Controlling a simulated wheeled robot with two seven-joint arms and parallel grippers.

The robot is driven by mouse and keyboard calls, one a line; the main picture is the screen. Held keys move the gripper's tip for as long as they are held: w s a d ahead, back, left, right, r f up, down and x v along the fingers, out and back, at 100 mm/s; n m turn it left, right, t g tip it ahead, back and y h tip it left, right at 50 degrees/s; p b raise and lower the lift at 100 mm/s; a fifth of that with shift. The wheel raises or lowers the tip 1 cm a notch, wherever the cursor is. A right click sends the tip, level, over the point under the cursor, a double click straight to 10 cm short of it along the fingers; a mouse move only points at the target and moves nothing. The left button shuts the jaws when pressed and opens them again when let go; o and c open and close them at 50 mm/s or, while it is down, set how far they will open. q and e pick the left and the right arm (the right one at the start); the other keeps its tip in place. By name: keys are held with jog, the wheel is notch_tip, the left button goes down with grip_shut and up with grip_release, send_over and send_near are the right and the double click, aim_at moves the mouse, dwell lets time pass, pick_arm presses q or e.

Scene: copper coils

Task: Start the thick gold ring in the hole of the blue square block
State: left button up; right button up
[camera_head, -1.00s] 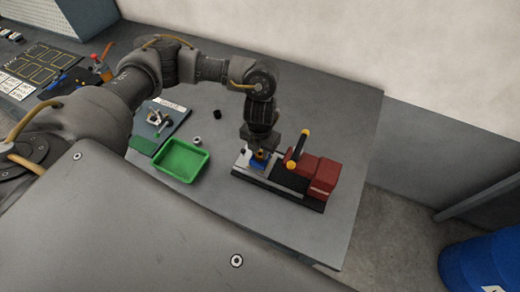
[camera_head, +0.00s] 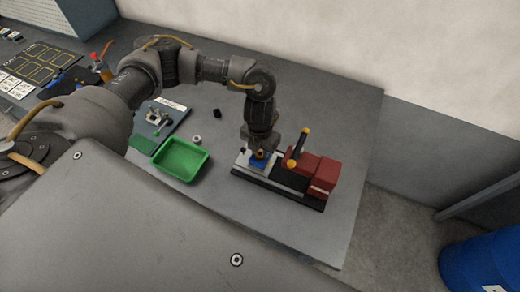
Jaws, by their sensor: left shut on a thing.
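The blue square block (camera_head: 256,164) sits on the light plate at the left end of a press-like fixture (camera_head: 285,182) with a red body. My left gripper (camera_head: 260,154) points down right over the block. It is shut on the thick gold ring, of which only a small gold-orange patch shows between the fingertips at the block's top. The hole is hidden under the gripper, and I cannot tell whether the ring is in it or just above it. My right gripper is not in view.
The fixture's black lever with orange ends (camera_head: 298,147) stands close to the right of my gripper. A green tray (camera_head: 204,159), a small metal nut (camera_head: 197,140) and a black cylinder (camera_head: 217,113) lie to the left. The table behind the fixture is clear.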

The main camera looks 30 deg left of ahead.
pick_arm(q)
jog(key=shift+f, duration=0.15)
dwell(0.3)
jog(key=o, duration=1.6)
jog(key=shift+r+p, duration=3.3)
jog(key=shift+r, duration=0.25)
jog(key=shift+s+f, duration=0.1)
